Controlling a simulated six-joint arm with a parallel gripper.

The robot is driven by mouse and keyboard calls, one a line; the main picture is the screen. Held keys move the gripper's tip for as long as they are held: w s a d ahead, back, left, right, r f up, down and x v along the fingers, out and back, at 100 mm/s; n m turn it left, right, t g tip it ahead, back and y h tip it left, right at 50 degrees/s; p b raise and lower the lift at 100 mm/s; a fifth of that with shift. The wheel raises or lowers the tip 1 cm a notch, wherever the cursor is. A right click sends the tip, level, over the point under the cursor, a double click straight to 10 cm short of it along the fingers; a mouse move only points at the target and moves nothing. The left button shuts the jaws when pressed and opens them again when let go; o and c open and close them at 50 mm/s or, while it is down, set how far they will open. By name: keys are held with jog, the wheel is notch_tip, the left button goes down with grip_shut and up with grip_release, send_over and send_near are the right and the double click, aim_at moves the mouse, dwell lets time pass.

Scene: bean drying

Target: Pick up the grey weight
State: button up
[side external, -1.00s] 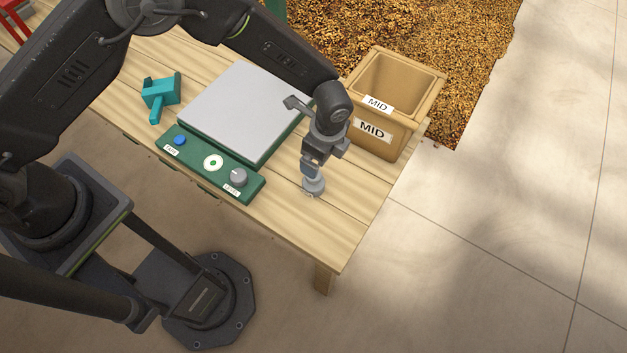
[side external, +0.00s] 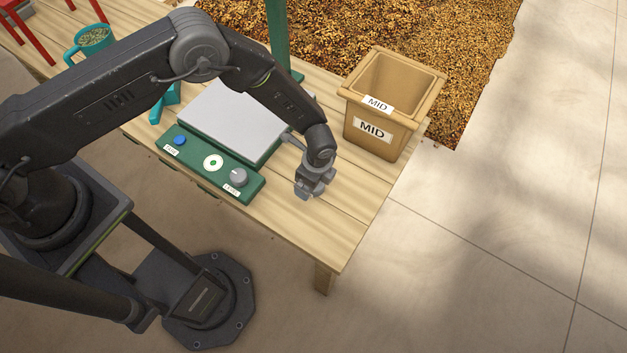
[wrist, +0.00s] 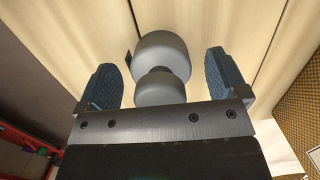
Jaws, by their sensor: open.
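The grey weight (wrist: 162,58) is a rounded body with a narrow neck and a smaller knob. In the wrist view it stands on the wooden table between the two blue-padded fingers of my gripper (wrist: 161,75). A gap shows on each side of it, so the fingers are open and not pressed on it. In the side view my gripper (side external: 307,190) is low over the table, right of the scale's front corner, and mostly hides the weight.
The green scale (side external: 213,162) with its grey plate (side external: 232,122) is left of my gripper. The tan MID bin (side external: 387,140) stands behind to the right. A teal scoop (side external: 157,108) and teal cup (side external: 92,42) are farther left. The table's front right corner is bare.

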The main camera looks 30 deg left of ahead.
jog(key=shift+c, duration=0.3)
jog(key=c, duration=1.2)
jog(key=shift+c, duration=0.2)
jog(key=shift+r, duration=0.15)
jog(key=shift+r, duration=0.6)
notch_tip(320, 180, up, 3)
jog(key=shift+w+f, duration=0.1)
jog(key=a+r, duration=0.6)
jog(key=a, duration=0.5)
jog(key=shift+a+r, duration=0.35)
